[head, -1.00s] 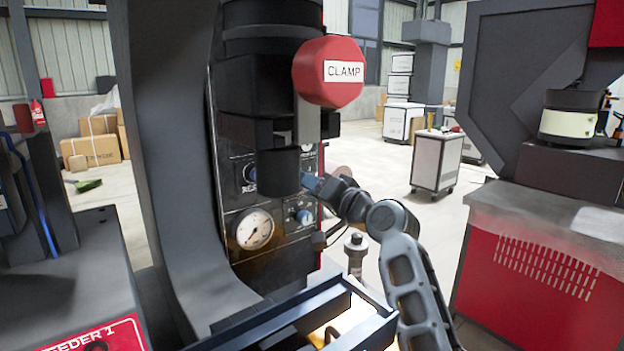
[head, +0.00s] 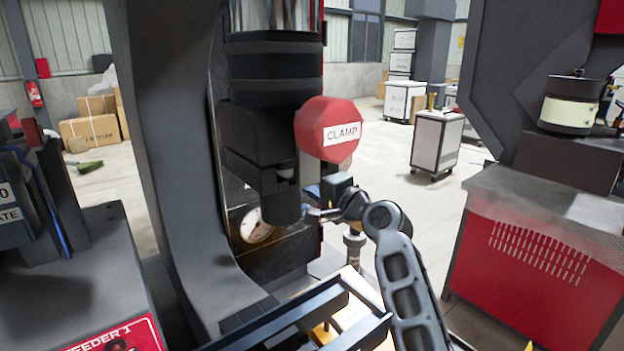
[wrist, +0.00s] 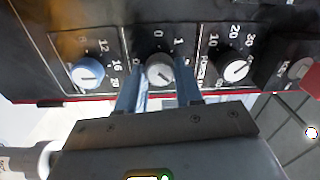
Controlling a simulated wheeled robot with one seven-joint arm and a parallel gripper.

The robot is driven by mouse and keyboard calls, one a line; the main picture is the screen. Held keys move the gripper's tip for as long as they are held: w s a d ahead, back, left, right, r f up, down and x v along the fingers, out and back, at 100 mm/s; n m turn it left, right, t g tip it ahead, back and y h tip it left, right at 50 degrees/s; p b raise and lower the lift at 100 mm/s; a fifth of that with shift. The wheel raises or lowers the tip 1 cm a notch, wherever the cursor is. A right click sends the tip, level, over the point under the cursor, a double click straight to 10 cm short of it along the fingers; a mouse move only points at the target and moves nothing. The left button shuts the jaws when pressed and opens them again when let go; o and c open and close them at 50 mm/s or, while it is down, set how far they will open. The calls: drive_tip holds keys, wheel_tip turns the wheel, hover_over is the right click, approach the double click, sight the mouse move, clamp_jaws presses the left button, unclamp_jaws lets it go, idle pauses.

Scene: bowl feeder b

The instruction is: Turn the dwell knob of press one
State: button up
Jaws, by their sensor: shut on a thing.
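Press one's control panel shows in the wrist view with three knobs in a row. They are a blue knob (wrist: 86,73) at left, a grey knob (wrist: 159,71) in the middle and a black knob (wrist: 235,69) at right, each with a printed scale. I cannot read which one is labelled dwell. My gripper (wrist: 160,78) has one finger on each side of the grey knob and is shut on it. In the head view my gripper (head: 318,212) reaches the panel's right side, and the press head hides most of the panel.
The red CLAMP drum (head: 328,130) and dark press head hang just above my gripper. A gauge (head: 257,226) sits partly hidden at left. A dark-railed frame (head: 290,318) lies below.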

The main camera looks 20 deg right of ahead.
idle(0.4)
drive_tip(key=o, duration=1)
drive_tip(key=shift+o, duration=0.2)
drive_tip(key=b+v, duration=0.1)
drive_tip(key=v, duration=0.7)
drive_tip(key=shift+f, duration=0.1)
